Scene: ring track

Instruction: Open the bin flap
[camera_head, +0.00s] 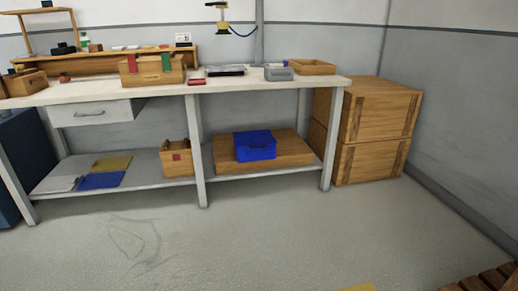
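I see no bin with a flap that I can make out in the head view. A dark blue cabinet or container (22,165) is cut off at the left edge, and I cannot tell whether it has a flap. A blue box (255,146) with a lid sits on a wooden board on the bench's lower shelf. Neither of my grippers is in view.
A workbench (270,83) with trays and tools stands across the back. Wooden crates (378,108) are stacked right of it. A slatted wooden pallet (490,280) shows at the bottom right. The floor (240,240) in front is mostly clear.

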